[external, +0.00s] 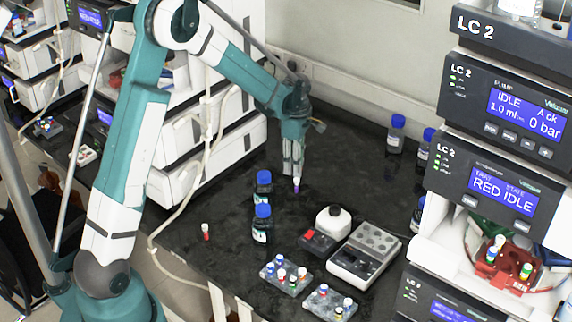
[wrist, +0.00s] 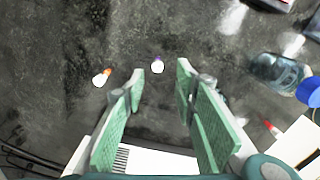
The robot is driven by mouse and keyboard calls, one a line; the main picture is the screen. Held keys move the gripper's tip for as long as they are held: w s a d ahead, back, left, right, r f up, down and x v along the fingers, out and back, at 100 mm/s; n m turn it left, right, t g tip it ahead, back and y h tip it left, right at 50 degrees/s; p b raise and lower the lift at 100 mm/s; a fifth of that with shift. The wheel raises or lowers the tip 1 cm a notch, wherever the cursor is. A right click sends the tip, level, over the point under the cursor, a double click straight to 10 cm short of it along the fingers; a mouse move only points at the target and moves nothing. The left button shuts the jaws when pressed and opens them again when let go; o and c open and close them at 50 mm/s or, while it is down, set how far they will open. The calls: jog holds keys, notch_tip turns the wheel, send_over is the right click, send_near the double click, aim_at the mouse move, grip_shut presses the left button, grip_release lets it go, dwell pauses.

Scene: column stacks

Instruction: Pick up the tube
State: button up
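A small tube with a white top and purple body (external: 296,185) is just below my gripper (external: 293,172) in the external view. The tube (wrist: 157,65) also shows in the wrist view, just beyond the gap between the fingertips (wrist: 161,78). My gripper is open, its two green-padded fingers apart, with nothing held between them. A second tube, orange with a white top (wrist: 102,78), stands left of the fingers in the wrist view. A red tube (external: 206,232) with a white top stands at the lower left of the bench in the external view.
Two blue-capped bottles (external: 263,224) stand close to my gripper; one bottle (wrist: 276,70) is at the wrist view's right. Instrument stacks flank the dark bench (external: 345,180).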

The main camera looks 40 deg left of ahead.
aim_at(297, 179)
jog(key=shift+f, duration=1.1)
jog(key=shift+w+f+b, duration=0.15)
jog(key=shift+f+b, duration=0.2)
jog(key=shift+f, duration=0.95)
jog(key=shift+w+f+b, duration=0.1)
jog(key=shift+f+b, duration=0.2)
jog(key=shift+f, duration=1)
jog(key=c, duration=0.8)
jog(key=shift+o, duration=0.2)
